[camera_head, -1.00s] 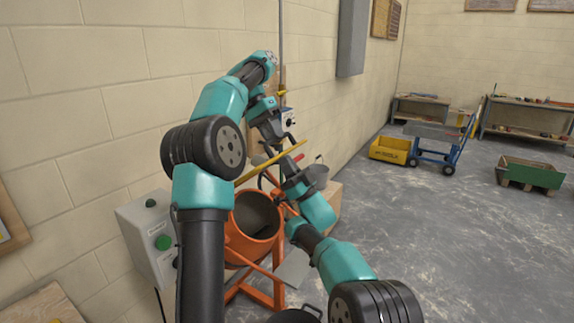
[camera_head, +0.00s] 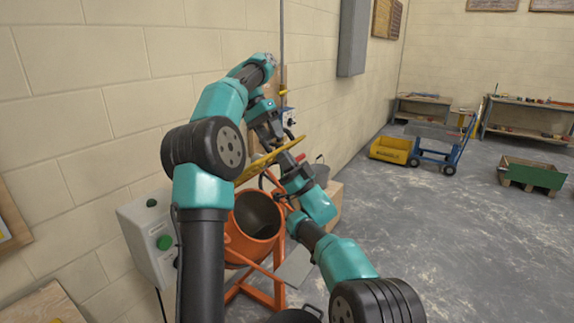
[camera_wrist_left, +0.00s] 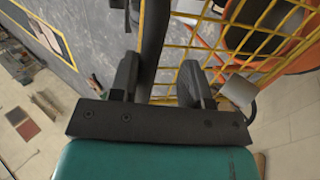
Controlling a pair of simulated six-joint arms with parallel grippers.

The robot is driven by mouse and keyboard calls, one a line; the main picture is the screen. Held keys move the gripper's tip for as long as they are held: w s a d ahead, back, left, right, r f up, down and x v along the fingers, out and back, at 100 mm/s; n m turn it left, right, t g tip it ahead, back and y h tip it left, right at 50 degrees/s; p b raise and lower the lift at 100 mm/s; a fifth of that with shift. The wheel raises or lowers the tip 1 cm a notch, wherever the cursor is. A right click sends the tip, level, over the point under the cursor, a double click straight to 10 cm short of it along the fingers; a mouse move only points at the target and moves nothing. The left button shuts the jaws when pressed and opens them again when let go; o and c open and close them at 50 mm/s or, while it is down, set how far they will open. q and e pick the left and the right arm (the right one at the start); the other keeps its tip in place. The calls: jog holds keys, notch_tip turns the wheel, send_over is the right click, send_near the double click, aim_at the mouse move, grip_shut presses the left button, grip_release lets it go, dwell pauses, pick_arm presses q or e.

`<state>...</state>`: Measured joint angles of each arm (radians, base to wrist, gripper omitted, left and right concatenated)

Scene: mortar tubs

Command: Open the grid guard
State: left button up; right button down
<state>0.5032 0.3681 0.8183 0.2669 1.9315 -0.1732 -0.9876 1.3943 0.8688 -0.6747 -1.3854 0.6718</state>
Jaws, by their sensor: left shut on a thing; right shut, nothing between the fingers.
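The yellow grid guard (camera_head: 262,165) stands tilted over the mouth of the orange mixer drum (camera_head: 257,215) in the head view. In the left wrist view its yellow wire grid (camera_wrist_left: 228,40) fills the upper right. My left gripper (camera_head: 280,143) reaches down from above to the guard. In the wrist view my left gripper (camera_wrist_left: 158,82) has a dark bar by its fingers and is shut on the guard; the exact contact is partly hidden. My right gripper (camera_head: 276,168) is shut and empty, close to the guard's near side; its tips are hard to make out.
A grey control box (camera_head: 150,240) with a green button is at the left wall. A grey bucket (camera_head: 320,172) stands behind the mixer. A yellow tub (camera_head: 390,150), a blue trolley (camera_head: 440,158) and a green crate (camera_head: 530,175) are farther right. The floor between is clear.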

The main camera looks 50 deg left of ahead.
pick_arm(q)
jog(key=shift+o, duration=0.3)
jog(key=shift+a+f, duration=0.1)
jog(key=shift+r, duration=0.2)
pick_arm(e)
jog(key=shift+f, duration=0.15)
pick_arm(q)
jog(key=shift+w, duration=0.1)
pick_arm(e)
jog(key=v, duration=1.7)
jog(key=shift+d+f, duration=0.1)
